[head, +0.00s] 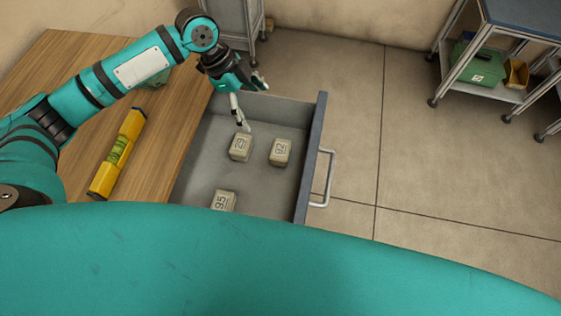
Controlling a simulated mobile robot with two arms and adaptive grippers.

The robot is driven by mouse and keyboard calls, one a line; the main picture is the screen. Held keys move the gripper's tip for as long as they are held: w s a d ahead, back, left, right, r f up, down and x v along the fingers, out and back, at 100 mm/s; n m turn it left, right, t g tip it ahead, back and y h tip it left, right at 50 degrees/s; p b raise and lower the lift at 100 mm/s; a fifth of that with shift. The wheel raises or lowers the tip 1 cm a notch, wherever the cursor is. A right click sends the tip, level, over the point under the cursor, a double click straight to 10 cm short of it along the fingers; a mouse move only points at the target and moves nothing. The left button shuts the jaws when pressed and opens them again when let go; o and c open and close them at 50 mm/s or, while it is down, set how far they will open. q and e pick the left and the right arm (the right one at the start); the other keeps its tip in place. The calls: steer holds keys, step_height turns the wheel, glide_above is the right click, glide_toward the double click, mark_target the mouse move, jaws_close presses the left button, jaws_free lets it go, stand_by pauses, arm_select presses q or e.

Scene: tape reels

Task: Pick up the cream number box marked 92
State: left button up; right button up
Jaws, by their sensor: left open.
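Three small cream number boxes lie in an open grey drawer (207,161). One box (240,147) is at the upper middle, one box (280,152) is to its right, and one box (224,201) is lower down, partly hidden by my own teal body. Their dark numbers are small and turned, so I cannot tell for sure which is 92. My left gripper (254,104) is open and empty over the far part of the drawer. One finger points down just above the upper middle box. My right gripper is out of view.
A yellow spirit level (118,153) lies on the wooden top (63,70) left of the drawer. A greenish object (158,78) is partly behind my left arm. The drawer front has a metal handle (327,178). Clear floor lies right; a green case (479,65) sits on a cart shelf.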

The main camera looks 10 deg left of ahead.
arm_select(q)
step_height(320, 180, down, 4)
steer(key=b, duration=0.2)
steer(key=p, duration=0.1)
glide_toward(280, 149)
steer(key=x, duration=0.5)
steer(key=shift+a+f, duration=0.1)
steer(key=shift+a, duration=0.05)
steer(key=p+x, duration=0.1)
steer(key=x, duration=0.4)
steer(key=shift+d+f, duration=0.25)
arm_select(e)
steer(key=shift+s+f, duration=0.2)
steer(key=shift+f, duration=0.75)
arm_select(q)
steer(key=c, duration=1.3)
